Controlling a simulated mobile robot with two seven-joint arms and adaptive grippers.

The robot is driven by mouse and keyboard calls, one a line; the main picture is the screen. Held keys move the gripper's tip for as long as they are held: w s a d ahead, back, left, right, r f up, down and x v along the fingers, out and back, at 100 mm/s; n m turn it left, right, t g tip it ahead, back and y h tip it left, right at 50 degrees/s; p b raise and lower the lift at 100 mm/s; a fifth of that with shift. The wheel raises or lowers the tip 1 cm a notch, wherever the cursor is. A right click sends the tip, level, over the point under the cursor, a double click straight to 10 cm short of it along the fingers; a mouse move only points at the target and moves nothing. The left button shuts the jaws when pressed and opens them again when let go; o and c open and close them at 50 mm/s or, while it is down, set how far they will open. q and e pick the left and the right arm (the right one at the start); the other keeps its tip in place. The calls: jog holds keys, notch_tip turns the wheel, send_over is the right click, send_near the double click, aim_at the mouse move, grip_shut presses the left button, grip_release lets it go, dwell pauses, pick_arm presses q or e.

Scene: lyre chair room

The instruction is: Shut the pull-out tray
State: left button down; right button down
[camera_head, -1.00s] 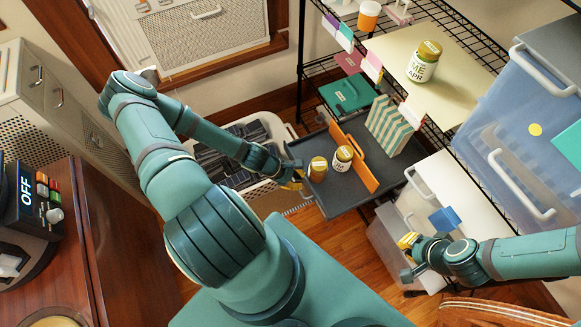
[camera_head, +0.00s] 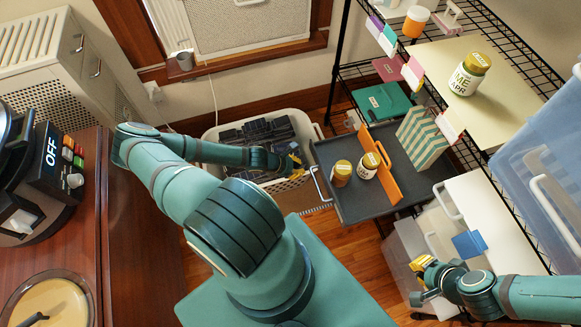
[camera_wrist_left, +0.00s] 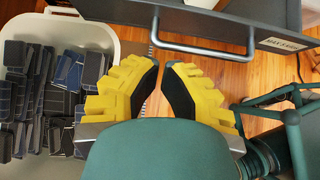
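The pull-out tray (camera_head: 350,208) is a dark grey tray that stands out from the wire shelf, with a grey bar handle (camera_head: 318,184) on its front. The handle also shows in the left wrist view (camera_wrist_left: 200,49). On the tray are two jars with yellow lids (camera_head: 342,172) (camera_head: 368,164), an orange divider (camera_head: 379,165) and a striped box (camera_head: 422,138). My left gripper (camera_head: 298,160) is open, empty and in front of the tray, apart from the handle. My right gripper (camera_head: 416,281) is low at the right; its finger gap is unclear.
A white basket (camera_head: 208,139) of dark items stands beside the tray and below my left gripper. Clear bins (camera_head: 405,262) stand under the shelf at the right. A wooden cabinet (camera_head: 140,235) is at the left. Wooden floor shows in front of the tray.

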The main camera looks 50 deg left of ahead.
aim_at(320, 168)
pick_arm(q)
jog(key=w, duration=0.1)
jog(key=w+d+f, duration=0.1)
jog(key=w, duration=0.1)
jog(key=w+d+f+b, duration=0.1)
jog(key=shift+w, duration=0.25)
jog(key=shift+w+d, duration=0.2)
jog(key=shift+w, duration=0.3)
jog(key=shift+w, duration=0.1)
